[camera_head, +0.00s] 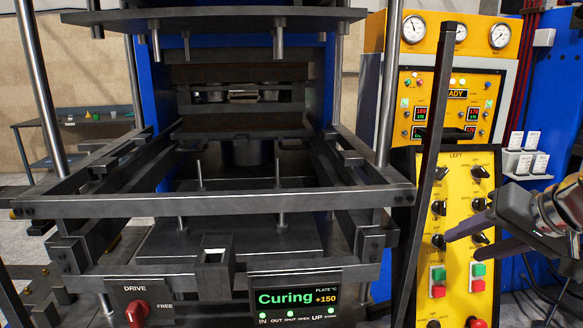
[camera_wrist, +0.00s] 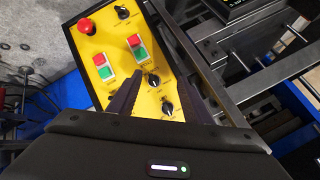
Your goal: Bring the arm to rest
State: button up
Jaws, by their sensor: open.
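My gripper (camera_head: 461,244) is at the right of the head view, in front of the yellow control panel (camera_head: 430,172). Its two dark fingers point left and stand apart, with nothing between them. In the wrist view my gripper's dark body fills the bottom and the panel (camera_wrist: 88,47) lies beyond the fingers. Black knobs and green and red buttons show on it. The fingers hide part of the panel, and I cannot tell whether they touch it.
The press (camera_head: 250,150) fills the middle, with a dark frame in front. Its display (camera_head: 295,298) reads "Curing +150". A red DRIVE knob (camera_head: 137,312) is at lower left. A dark upright bar (camera_head: 425,170) stands left of my gripper. A side table (camera_head: 85,122) is at far left.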

jog(key=s+a+f+n+g+h, duration=0.1)
jog(key=s+a+f+n, duration=0.1)
jog(key=s+a+f, duration=0.4)
jog(key=s+a+f+n+g+h, duration=0.1)
jog(key=s+a+f+n, duration=0.2)
jog(key=s+a+f, duration=0.3)
jog(key=a+f, duration=0.4)
jog(key=a, duration=0.3)
jog(key=shift+s+a+f+n+g, duration=0.2)
jog(key=shift+s+n+g, duration=0.1)
jog(key=shift+c, duration=0.3)
dwell(1.1)
